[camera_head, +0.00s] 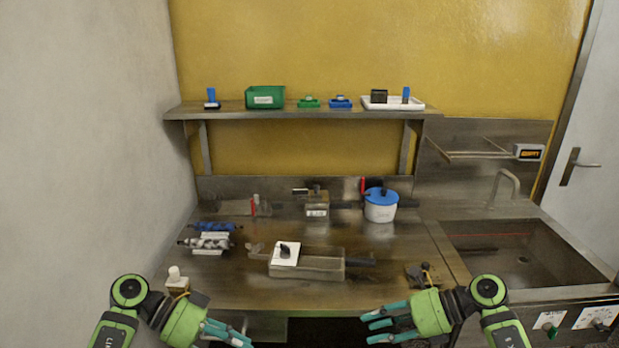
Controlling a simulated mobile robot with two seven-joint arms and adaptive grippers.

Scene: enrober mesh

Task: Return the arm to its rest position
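My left gripper (246,334) is at the bottom left, in front of the worktop's front edge. It points inward to the right, and its teal fingers look spread apart and empty. My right gripper (366,326) is at the bottom right, also in front of the edge, pointing inward to the left. Its teal fingers are apart with nothing between them. Both green and black arms come in from the bottom corners, at similar height. Neither gripper touches anything on the worktop.
On the steel worktop (225,285) are a shallow metal tray (310,270) with a white plate with a black knob (285,253), a blue-lidded white pot (381,208), a small white bottle (176,280) and blue rollers (213,226). A sink (520,255) is right. A shelf (230,111) hangs behind.

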